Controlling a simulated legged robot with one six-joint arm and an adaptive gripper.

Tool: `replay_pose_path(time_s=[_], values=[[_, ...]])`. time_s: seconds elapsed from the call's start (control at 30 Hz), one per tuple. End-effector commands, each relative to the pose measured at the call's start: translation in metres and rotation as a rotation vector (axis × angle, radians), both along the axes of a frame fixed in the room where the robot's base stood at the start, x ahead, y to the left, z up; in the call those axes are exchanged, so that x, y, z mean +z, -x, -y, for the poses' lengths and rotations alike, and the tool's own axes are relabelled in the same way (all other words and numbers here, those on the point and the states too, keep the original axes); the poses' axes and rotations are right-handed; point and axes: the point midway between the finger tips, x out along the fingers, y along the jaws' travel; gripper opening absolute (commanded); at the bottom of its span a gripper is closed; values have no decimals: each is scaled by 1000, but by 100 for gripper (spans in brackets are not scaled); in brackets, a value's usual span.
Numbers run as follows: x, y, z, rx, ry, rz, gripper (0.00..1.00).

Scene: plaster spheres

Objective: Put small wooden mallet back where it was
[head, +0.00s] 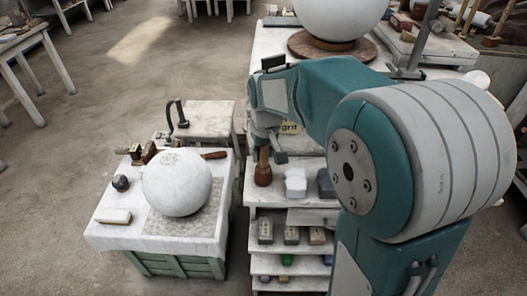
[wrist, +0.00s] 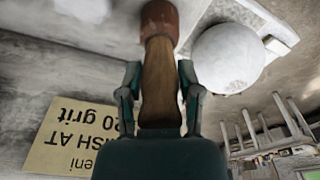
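The small wooden mallet (head: 263,173) hangs head down below my gripper (head: 266,138) in the head view, at the left front of the shelf unit. Whether the head touches the surface below cannot be told.
A white block (head: 295,183) and a dark grey block (head: 326,184) stand right of the mallet. A grit sign (head: 290,127) is behind. A plaster sphere (head: 177,183) sits on the left worktable (head: 150,229) among tools. A larger sphere (head: 340,15) stands at the back.

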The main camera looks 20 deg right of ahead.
Motion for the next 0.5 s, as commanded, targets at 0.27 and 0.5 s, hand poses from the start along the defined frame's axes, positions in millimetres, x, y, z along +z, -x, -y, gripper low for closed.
replay_pose_path(time_s=[0.27, 0.5], values=[[0, 0, 0, 0, 0, -1, 77], [6, 0, 1, 0, 0, 1, 77]])
